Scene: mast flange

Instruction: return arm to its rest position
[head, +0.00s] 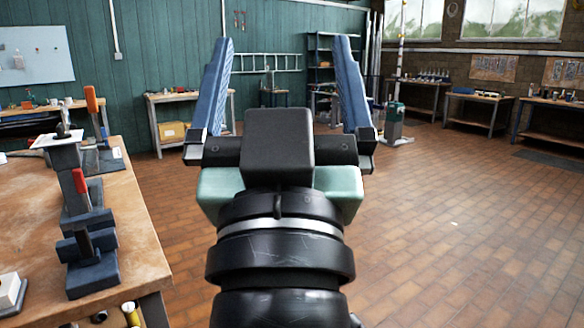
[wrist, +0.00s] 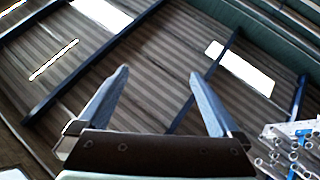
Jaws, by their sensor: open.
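My gripper (head: 282,88) is raised in the middle of the head view, its two blue fingers spread wide and pointing away from me. Nothing is between the fingers. In the wrist view my gripper (wrist: 158,88) is also open and empty, with the ceiling and its dark beams behind it. My arm's black wrist hides part of the floor behind it.
A wooden workbench (head: 140,235) with clamp-like tools (head: 90,262) stands close on the left. More benches (head: 484,112) line the far walls, and a ladder (head: 268,62) hangs on the green wall.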

